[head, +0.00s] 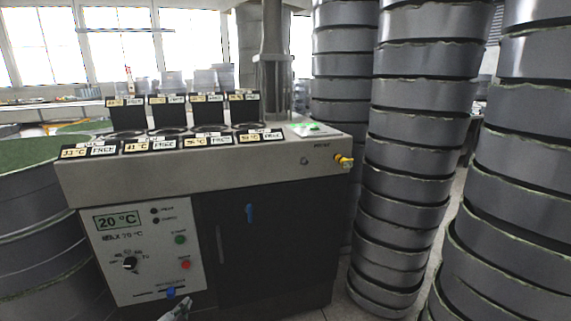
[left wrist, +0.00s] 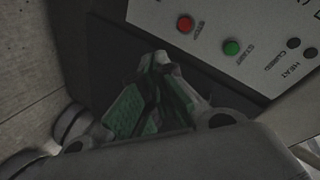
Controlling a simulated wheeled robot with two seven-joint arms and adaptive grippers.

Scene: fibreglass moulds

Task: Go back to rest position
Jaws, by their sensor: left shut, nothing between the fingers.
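My left gripper (head: 180,308) shows at the bottom edge of the head view, in front of the lower part of the machine's control panel (head: 142,250). In the left wrist view its fingers (left wrist: 160,62), with green inner pads, come together at the tips. They are shut and hold nothing. The panel's red button (left wrist: 185,24) and green button (left wrist: 231,47) lie beyond the fingertips in that view. My right gripper is not in view.
A grey machine (head: 270,190) with a dark door and labelled slots on top stands ahead. Tall stacks of grey round moulds (head: 420,130) stand close on the right. A dark round container (head: 40,240) is at the left. Some floor shows between machine and stacks.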

